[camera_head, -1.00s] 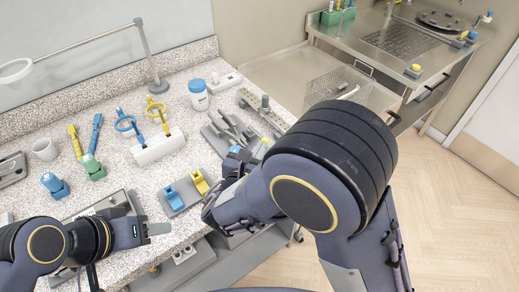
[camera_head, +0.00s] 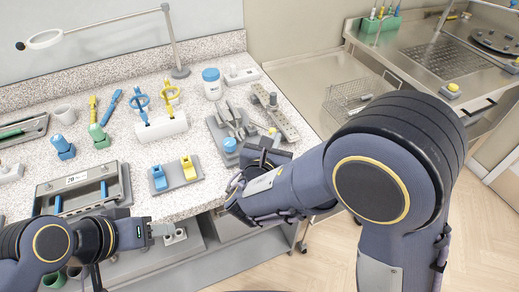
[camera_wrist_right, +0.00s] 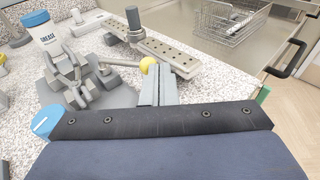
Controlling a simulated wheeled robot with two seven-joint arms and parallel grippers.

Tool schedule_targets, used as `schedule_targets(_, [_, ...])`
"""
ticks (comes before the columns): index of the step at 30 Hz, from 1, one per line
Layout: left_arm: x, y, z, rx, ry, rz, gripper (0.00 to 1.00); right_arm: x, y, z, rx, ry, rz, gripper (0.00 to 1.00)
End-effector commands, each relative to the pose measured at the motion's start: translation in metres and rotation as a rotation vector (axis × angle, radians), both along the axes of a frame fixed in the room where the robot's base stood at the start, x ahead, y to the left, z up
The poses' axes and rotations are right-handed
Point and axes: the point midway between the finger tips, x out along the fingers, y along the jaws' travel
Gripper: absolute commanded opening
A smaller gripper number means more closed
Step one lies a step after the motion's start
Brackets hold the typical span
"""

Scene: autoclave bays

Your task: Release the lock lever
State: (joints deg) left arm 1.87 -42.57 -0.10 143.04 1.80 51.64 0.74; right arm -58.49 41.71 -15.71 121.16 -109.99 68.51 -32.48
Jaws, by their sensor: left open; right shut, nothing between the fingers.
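A grey metal fixture (camera_head: 222,126) with upright clamp arms stands near the counter's front right. A yellow ball knob (camera_wrist_right: 148,65) shows at the end of a grey rod beside it, probably the lock lever; I cannot be sure. The knob also shows small in the head view (camera_head: 271,131). My right gripper (camera_wrist_right: 156,80) is shut and empty, its fingertips at or just in front of the knob; I cannot tell whether they touch. A blue cap (camera_wrist_right: 42,124) is left of the gripper. My left gripper (camera_head: 163,229) is open and empty at the counter's front edge.
A perforated grey rail (camera_wrist_right: 165,53) lies behind the knob. A white jar labelled grease (camera_wrist_right: 45,34) stands left. A grey block with blue and yellow clips (camera_head: 176,175) sits on the counter. A wire basket (camera_head: 348,100) is at right.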

Motion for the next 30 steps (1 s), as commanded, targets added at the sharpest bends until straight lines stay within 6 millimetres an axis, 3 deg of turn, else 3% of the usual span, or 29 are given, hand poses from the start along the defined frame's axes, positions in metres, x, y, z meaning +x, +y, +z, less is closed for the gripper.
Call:
schedule_targets(18, [0.000, 0.000, -0.025, 0.000, 0.000, 0.000, 0.45, 0.035, -0.028, -0.001, 0.002, 0.001, -0.007, 0.00])
schedule_targets(30, [0.000, 0.000, -0.026, 0.000, 0.000, 0.000, 0.45, 0.039, -0.030, 0.000, -0.001, 0.001, -0.006, 0.00])
